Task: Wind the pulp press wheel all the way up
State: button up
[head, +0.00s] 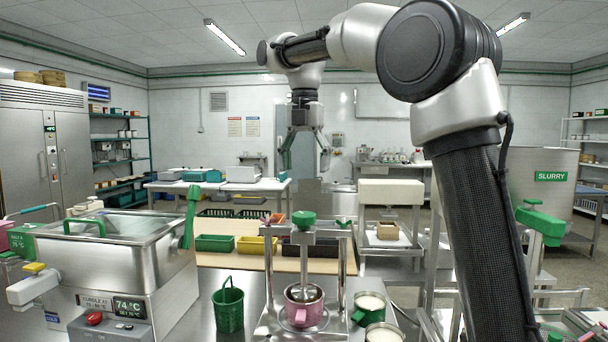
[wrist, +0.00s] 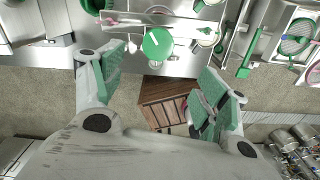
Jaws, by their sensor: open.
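The pulp press (head: 303,250) stands on the steel counter, a metal frame with a central screw. Its green wheel (head: 303,218) sits at the top of the screw. A pink cup (head: 303,310) stands under the screw, and the press plate appears to be at or in its mouth. In the wrist view the wheel (wrist: 157,43) is a green disc with a pale mark, ahead of the fingers and roughly between them. My gripper (head: 305,158) is open and empty, pointing down well above the wheel. Its two green-padded fingers (wrist: 163,78) are spread wide, apart from the wheel.
A green basket (head: 228,308) stands left of the press. Cups of pale liquid (head: 370,303) stand at its right. A steel bath (head: 125,250) fills the left. A slurry tank (head: 545,185) is at the right. The air around the wheel looks clear.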

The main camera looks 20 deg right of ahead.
aim_at(304, 214)
notch_tip(304, 214, down, 3)
jog(key=m, duration=1.7)
jog(key=shift+s+r+m, duration=0.1)
jog(key=shift+m, duration=0.2)
jog(key=m, duration=0.2)
jog(key=shift+m, duration=0.4)
jog(key=m, duration=0.5)
jog(key=shift+f+m, duration=0.4)
jog(key=m, duration=0.5)
jog(key=shift+w+f, duration=0.15)
jog(key=shift+w, duration=0.05)
jog(key=m, duration=0.4)
jog(key=shift+w, duration=0.1)
jog(key=shift+f+m, duration=0.4)
jog(key=shift+f, duration=0.15)
notch_tip(304, 214, down, 7)
jog(key=shift+r, duration=0.15)
